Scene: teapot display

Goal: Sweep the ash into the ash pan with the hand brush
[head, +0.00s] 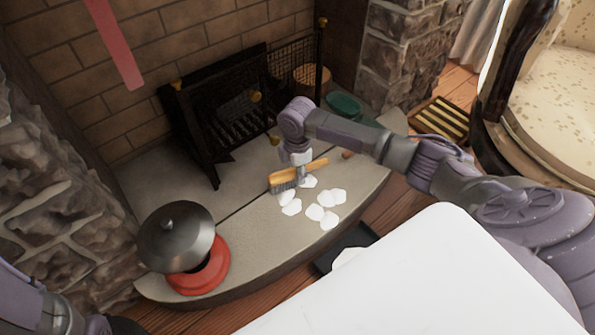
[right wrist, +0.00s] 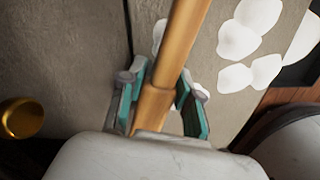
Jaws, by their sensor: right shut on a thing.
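The hand brush (head: 285,180), with a tan wooden handle and grey bristles, is over the hearth. My right gripper (head: 300,172) is shut on its handle, which also shows between the fingers in the right wrist view (right wrist: 160,100). The ash (head: 326,198) is several white flat pieces on the hearth, beside and to the right of the bristles; some show in the right wrist view (right wrist: 236,40). The dark ash pan (head: 328,262) is on the floor below the hearth edge, with a white piece at it, partly hidden by my white body. My left arm shows at lower left; its gripper is out of view.
The grey stone hearth (head: 240,240) ends in a curved raised edge. A black fire grate (head: 215,115) is behind the brush. An armchair (head: 550,95) stands at right.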

